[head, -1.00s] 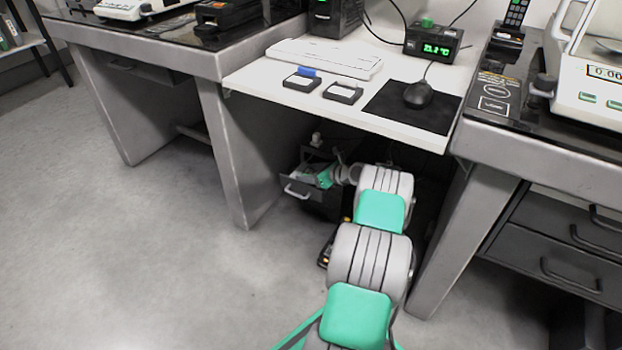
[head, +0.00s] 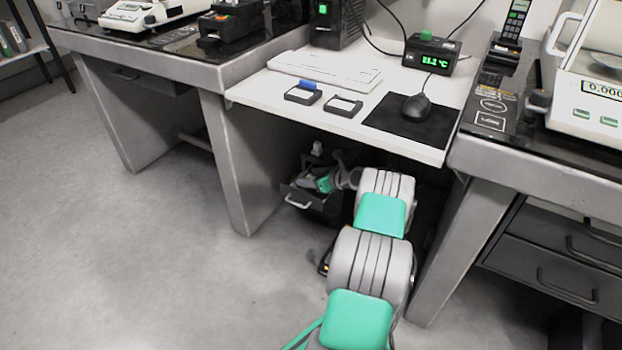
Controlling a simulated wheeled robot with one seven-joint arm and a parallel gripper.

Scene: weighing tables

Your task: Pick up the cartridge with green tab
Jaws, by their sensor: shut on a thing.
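Two other cartridges lie on the desk: one with a blue tab (head: 302,95) and one with a whitish top (head: 343,106).
Grey table legs (head: 224,165) stand on both sides. A keyboard (head: 325,70), mouse (head: 416,107) and green-lit temperature display (head: 428,55) are on the desk. The floor at left is clear.

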